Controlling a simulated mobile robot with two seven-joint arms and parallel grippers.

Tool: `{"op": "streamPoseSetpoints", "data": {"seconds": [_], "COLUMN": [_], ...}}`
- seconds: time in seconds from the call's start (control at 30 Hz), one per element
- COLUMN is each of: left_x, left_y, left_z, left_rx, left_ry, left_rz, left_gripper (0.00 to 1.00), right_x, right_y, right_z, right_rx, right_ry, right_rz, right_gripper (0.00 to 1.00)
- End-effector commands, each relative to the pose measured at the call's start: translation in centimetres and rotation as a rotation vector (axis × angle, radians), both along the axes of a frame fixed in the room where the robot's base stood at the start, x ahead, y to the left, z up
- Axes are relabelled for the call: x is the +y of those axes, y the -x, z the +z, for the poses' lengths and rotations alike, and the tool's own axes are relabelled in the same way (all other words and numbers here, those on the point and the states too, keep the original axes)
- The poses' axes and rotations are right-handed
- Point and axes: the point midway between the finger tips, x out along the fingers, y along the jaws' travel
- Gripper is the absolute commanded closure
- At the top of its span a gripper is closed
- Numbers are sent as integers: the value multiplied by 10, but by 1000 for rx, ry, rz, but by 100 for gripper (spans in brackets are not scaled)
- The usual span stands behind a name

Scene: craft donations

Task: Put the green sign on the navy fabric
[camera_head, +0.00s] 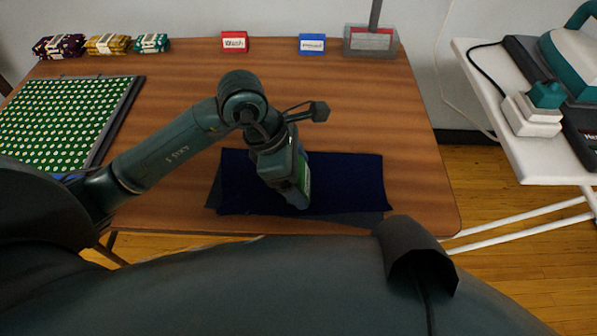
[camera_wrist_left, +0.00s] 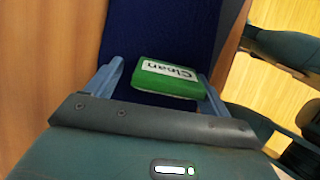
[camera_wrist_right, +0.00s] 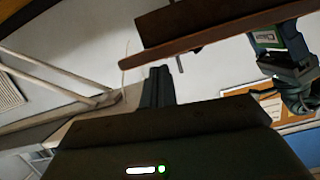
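The green sign (camera_wrist_left: 170,78), with a white label reading "Clean", is between my left gripper's fingers in the left wrist view. A strip of navy shows between the left finger and the sign; the right finger is close against its other end. The left gripper (camera_wrist_left: 160,72) looks open around it. In the head view the sign (camera_head: 304,173) is partly hidden by the gripper (camera_head: 298,196), low over the navy fabric (camera_head: 345,180). I cannot tell whether the sign touches the fabric. My right gripper (camera_wrist_right: 158,85) is shut and empty in the right wrist view.
The wooden table (camera_head: 415,150) holds a green patterned board (camera_head: 65,115), folded fabric bundles (camera_head: 105,44), a red sign (camera_head: 234,42), a blue sign (camera_head: 312,44) and a stand (camera_head: 371,40). An ironing board (camera_head: 510,135) stands right. Table right of the fabric is clear.

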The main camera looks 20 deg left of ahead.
Motion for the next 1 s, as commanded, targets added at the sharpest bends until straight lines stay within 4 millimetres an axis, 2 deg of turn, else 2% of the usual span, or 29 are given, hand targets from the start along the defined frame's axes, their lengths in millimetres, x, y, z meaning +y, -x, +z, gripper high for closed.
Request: {"op": "streamPoseSetpoints", "data": {"seconds": [0.03,0.17,0.37,0.43,0.5,0.8,1.0], "left_x": [1,1,1,1,8,32,41], "left_y": [5,6,6,6,5,11,14], "left_z": [-9,-9,1,11,23,88,113], "left_rx": [23,24,24,24,13,7,7], "left_ry": [-14,-15,-14,-13,-13,-7,-5], "left_rz": [-6,-7,-8,-8,-6,-5,-5], "left_gripper": [13,13,13,13,13,13,13], "right_x": [0,0,1,5,7,8,9], "right_y": [0,0,0,-3,-7,-7,-7], "right_z": [-2,-3,3,2,-7,-3,-7], "right_rx": [0,1,16,40,50,60,74], "right_ry": [2,3,0,-3,-6,-13,-11], "right_rz": [2,2,5,10,12,12,15], "right_gripper": [100,100,100,100,100,100,100]}}
